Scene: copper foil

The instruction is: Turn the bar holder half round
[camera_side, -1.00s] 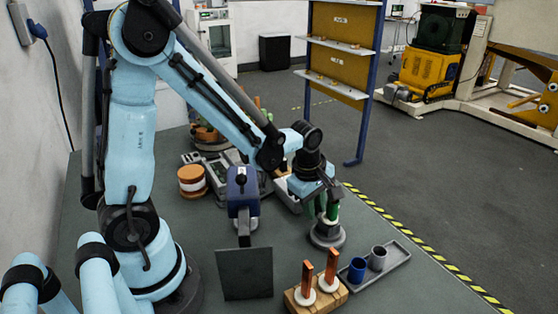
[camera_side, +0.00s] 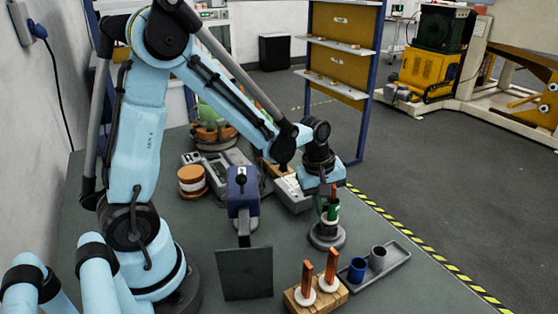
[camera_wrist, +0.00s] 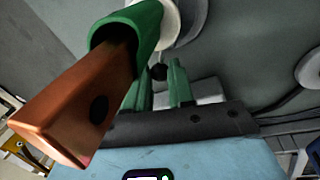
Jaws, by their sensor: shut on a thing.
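The bar holder (camera_side: 333,213) is a green sleeve standing on a round grey base (camera_side: 326,236) with a white ring. A copper bar (camera_side: 334,192) stands in it. In the wrist view the green holder (camera_wrist: 148,22) is large at the upper left, and the copper bar (camera_wrist: 85,105) juts from it towards the camera. My gripper (camera_wrist: 160,78) has green fingers, shut with a small dark part between them, just beside the holder. The exact contact is partly hidden. In the side view my wrist stands over and behind the holder.
A wooden block (camera_side: 316,295) with two copper bars in white rings stands in front. A dark upright plate (camera_side: 244,273) and blue device (camera_side: 242,190) stand left.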

